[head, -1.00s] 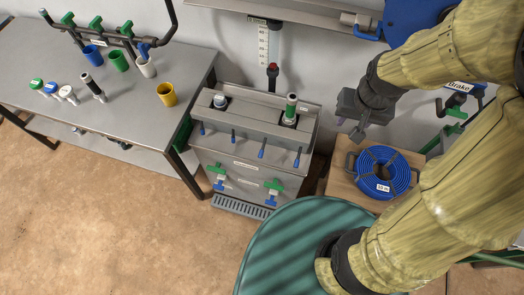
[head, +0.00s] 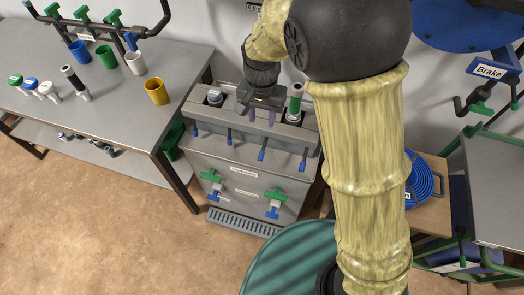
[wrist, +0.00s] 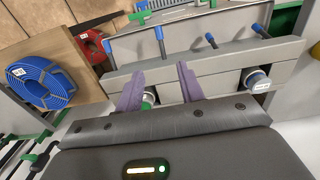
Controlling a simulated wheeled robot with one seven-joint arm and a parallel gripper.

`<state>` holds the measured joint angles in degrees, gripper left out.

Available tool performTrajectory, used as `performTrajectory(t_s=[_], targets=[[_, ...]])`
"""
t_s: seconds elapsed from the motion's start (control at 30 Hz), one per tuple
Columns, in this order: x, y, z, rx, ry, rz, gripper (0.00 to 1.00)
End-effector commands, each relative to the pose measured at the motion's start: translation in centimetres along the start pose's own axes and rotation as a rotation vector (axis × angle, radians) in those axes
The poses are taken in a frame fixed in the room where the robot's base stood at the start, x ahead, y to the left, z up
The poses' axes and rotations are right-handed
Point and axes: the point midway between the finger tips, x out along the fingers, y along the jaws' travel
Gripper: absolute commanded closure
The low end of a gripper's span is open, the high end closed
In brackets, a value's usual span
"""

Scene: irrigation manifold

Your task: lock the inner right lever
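The inner right lever (head: 262,149) is the third blue-tipped lever from the left on the grey manifold's front. It slopes down and outward. My gripper (head: 261,115) hangs over the manifold's top, behind that lever and left of the green-topped cylinder. Its purple fingers (wrist: 159,80) are apart with nothing between them. They are clear of the lever. The outer right lever (head: 304,158) and the inner left lever (head: 229,138) stand on either side.
Green-handled valves (head: 274,195) sit lower on the manifold's front. A table with cups (head: 156,92) is at left. A blue hose coil (wrist: 42,84) lies beside the manifold.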

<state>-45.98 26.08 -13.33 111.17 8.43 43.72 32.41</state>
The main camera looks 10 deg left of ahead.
Motion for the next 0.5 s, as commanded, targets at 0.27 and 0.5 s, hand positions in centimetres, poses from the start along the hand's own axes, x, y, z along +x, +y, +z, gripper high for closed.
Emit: performTrajectory(t_s=[0.27,0.5], targets=[[1.7,0.0,0.0,-0.002,-0.002,0.002,0.62],[5.6,0.1,0.0,-0.001,-0.003,0.003,0.62]])
